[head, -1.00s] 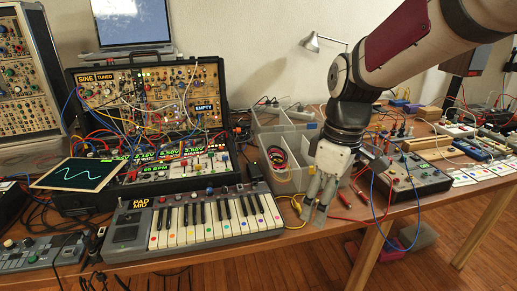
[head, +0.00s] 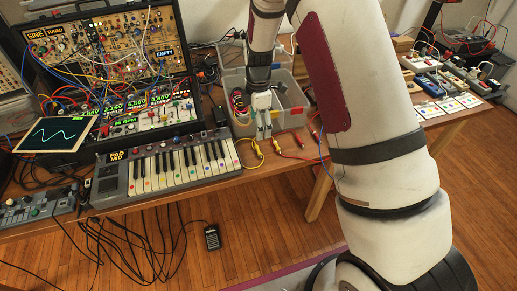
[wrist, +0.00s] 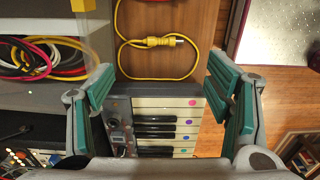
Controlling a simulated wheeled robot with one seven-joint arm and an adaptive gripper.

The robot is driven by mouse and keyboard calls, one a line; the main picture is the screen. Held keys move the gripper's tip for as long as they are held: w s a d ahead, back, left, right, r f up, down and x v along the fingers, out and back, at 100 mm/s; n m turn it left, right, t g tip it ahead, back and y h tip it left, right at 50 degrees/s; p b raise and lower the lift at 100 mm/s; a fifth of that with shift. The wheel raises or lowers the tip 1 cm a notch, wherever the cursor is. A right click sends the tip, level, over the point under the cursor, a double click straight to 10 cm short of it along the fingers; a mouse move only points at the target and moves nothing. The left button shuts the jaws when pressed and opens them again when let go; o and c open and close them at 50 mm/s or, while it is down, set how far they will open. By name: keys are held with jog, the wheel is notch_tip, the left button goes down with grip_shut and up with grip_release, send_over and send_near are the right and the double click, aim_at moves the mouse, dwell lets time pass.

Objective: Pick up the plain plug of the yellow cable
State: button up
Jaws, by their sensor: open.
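The yellow cable (head: 256,150) lies on the wooden table just right of the keyboard. In the wrist view the yellow cable (wrist: 130,72) makes a loop, and a yellow plug (wrist: 160,42) with a metal tip lies across its upper part. I cannot tell from this whether its other end has a different plug. My gripper (head: 263,130) points down above the table, near the front of the clear bin. In the wrist view my gripper (wrist: 160,88) is open and empty, its teal pads wide apart. The plug appears between and beyond the fingertips, apart from both.
The keyboard (head: 170,165) is close on the left. A clear bin (head: 290,117) stands behind, with coiled cables (wrist: 40,58) in a compartment. Red plugs (head: 299,139) lie to the right. The table's front edge is near, with open floor (head: 270,225) below.

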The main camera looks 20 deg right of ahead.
send_over(259, 151)
jog(key=f, duration=0.5)
jog(key=shift+w+f, duration=0.4)
jog(key=shift+s+f+p, duration=0.2)
jog(key=shift+f, duration=1.1)
jog(key=shift+s+f+p, duration=0.15)
jog(key=shift+f+p, duration=0.05)
jog(key=shift+f, duration=1.1)
jog(key=shift+c, duration=0.4)
jog(key=c, duration=1.1)
